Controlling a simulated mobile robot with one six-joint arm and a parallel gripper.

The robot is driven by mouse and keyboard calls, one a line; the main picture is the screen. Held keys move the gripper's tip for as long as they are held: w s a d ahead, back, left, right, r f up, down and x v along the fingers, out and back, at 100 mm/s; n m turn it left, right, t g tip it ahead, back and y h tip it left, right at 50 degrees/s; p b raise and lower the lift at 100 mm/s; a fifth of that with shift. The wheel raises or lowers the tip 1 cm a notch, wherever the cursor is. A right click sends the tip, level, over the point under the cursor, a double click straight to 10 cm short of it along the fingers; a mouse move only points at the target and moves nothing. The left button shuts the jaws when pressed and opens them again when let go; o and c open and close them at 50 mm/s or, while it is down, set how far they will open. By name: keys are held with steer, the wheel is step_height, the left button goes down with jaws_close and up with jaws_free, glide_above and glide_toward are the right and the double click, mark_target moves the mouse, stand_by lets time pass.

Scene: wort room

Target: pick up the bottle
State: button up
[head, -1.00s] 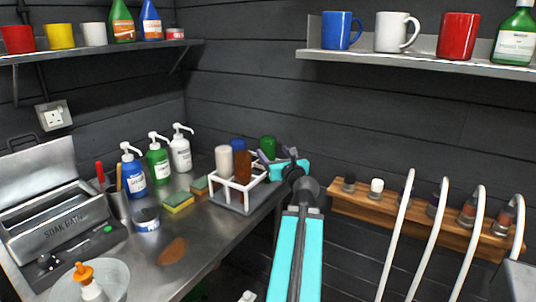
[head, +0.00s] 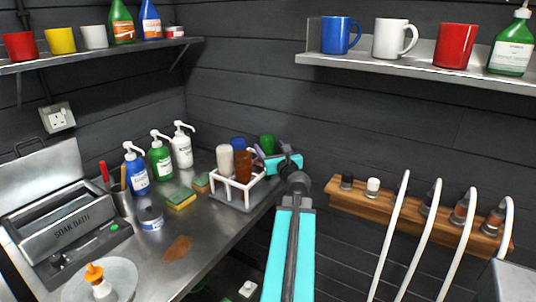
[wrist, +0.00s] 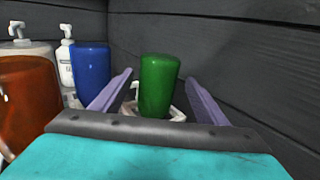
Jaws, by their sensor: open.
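A white-railed caddy (head: 242,206) at the worktop's right end holds a white bottle (head: 224,160), a brown bottle (head: 243,167), a blue-topped bottle (head: 238,143) and a green bottle (head: 267,142). My gripper (head: 272,153) is open at the caddy's back right, by the green bottle. In the wrist view the green bottle (wrist: 158,88) stands upright between the two purple fingers (wrist: 157,82), with gaps on both sides. The blue bottle (wrist: 93,65) is just left of the left finger, and the brown one (wrist: 30,98) is nearer. The green bottle's lower part is hidden.
Blue (head: 136,172), green (head: 160,160) and white (head: 182,148) pump bottles stand left of the caddy, with sponges (head: 181,199) in front. A dark plank wall (wrist: 260,50) is close on the right. A wooden rack (head: 415,215) and white hoops are to the right.

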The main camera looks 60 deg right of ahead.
steer(key=shift+w+d, duration=0.3)
steer(key=shift+w, duration=0.1)
steer(key=shift+p+x, duration=0.55)
steer(key=shift+x, duration=2.1)
steer(key=shift+a+f, duration=0.15)
steer(key=c, duration=1.3)
steer(key=shift+w, duration=0.1)
steer(key=shift+r+p, duration=0.65)
steer(key=shift+r, duration=4.45)
